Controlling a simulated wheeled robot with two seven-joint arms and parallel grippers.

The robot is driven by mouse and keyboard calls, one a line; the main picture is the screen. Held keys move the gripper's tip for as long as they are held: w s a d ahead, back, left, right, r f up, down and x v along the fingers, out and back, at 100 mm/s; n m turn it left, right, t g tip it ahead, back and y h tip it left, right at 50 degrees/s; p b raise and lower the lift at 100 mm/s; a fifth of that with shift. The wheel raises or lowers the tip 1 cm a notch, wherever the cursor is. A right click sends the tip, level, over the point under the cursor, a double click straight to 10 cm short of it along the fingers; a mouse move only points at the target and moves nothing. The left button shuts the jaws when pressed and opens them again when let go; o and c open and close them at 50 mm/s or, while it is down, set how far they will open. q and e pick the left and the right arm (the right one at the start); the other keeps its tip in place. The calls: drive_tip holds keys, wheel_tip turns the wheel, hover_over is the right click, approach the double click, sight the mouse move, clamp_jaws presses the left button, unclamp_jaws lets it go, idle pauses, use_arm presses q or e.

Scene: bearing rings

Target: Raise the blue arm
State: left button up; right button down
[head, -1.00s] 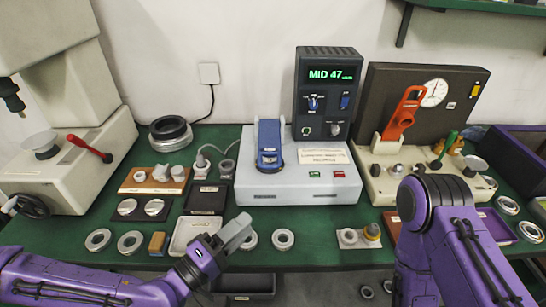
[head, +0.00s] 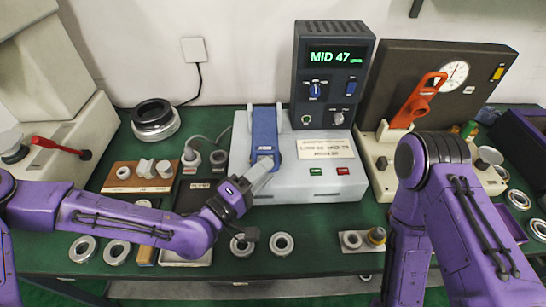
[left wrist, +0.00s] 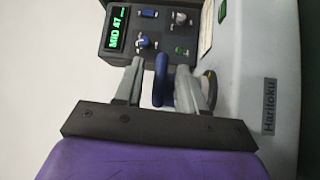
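The blue arm (head: 264,132) stands on the pale grey machine (head: 240,155), below the dark display box reading MID 47 (head: 335,56). My left gripper (head: 262,172) is at its lower front end. My right gripper is out of view; only my right arm shows.
An orange lever (head: 418,100) stands on the dial machine at right. A red lever (head: 62,147) is on the machine at left. Metal rings (head: 281,244) lie along the green bench's front. A wooden holder (head: 135,178) and dark tray sit left of the grey machine.

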sight(265, 140)
use_arm(q)
drive_tip(key=x, duration=0.3)
drive_tip(key=shift+w+d+p, duration=0.15)
drive_tip(key=shift+p, duration=0.15)
drive_tip(key=shift+c, duration=0.3)
